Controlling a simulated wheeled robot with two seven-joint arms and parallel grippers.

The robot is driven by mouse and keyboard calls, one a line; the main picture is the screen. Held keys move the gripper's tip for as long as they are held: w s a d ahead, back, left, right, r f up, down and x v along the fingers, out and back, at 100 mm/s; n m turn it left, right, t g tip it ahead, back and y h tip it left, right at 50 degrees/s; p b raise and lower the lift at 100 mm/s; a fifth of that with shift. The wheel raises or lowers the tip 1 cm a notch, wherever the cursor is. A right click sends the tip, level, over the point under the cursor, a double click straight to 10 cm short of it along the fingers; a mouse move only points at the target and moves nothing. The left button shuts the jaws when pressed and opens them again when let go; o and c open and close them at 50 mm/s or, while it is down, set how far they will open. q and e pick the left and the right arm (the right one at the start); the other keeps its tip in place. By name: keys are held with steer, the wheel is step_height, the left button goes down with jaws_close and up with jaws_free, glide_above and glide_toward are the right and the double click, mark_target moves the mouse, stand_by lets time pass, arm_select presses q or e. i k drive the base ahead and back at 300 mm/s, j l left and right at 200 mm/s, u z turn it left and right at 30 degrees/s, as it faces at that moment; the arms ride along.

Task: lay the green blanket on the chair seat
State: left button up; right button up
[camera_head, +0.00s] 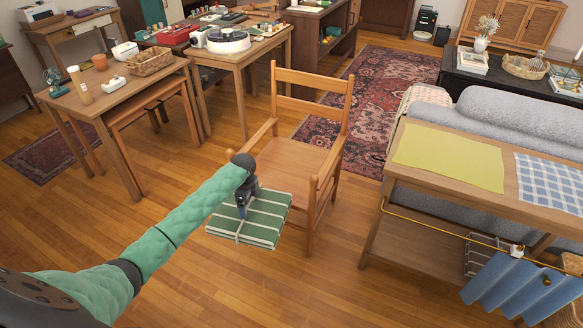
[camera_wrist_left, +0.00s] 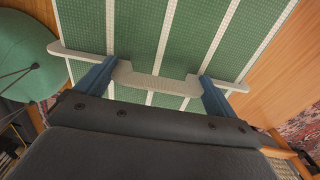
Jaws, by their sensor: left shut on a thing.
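The green blanket (camera_head: 262,222) is a flat folded block with pale stripes. My left gripper (camera_head: 241,208) is shut on it and holds it in the air at the left front of the wooden chair. In the left wrist view the blanket (camera_wrist_left: 165,35) fills the top, and a pale strap or handle (camera_wrist_left: 160,83) lies between the blue fingers of the gripper (camera_wrist_left: 155,85). The chair seat (camera_head: 290,163) is bare wood where it shows; my arm and the blanket cover its near left part. My right gripper is not in view.
The chair has armrests and a slatted back (camera_head: 312,80). A console table (camera_head: 420,205) with a yellow cloth (camera_head: 448,158) and a checked cloth (camera_head: 550,183) stands at right, before a grey sofa (camera_head: 510,120). Floor around the chair is clear.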

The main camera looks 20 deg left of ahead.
mark_target(290, 166)
steer(key=i, duration=1.45)
